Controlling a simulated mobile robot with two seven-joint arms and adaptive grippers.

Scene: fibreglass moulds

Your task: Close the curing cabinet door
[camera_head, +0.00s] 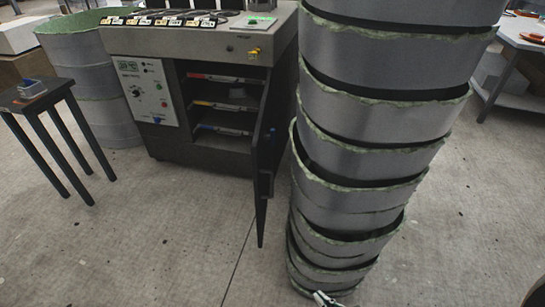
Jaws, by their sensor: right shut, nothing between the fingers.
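The curing cabinet (200,152) stands at the upper left of the middle, with a pale control panel on its left side. Its dark door (264,150) is swung wide open, hinged on the right of the opening, and is seen nearly edge-on. A handle shows low on the door. Inside are several shelves with coloured strips. My right gripper (324,298) just shows at the bottom edge, in front of the foot of the mould stack, below and to the right of the door and apart from it. It is shut and empty, and mostly cut off. My left gripper is out of view.
A tall stack of grey moulds (385,95) with green rims stands close to the right of the door. A small dark stool (55,92) is at left, beside a wide grey mould (85,60). Open floor (190,225) lies before the cabinet. A table (520,35) stands at far right.

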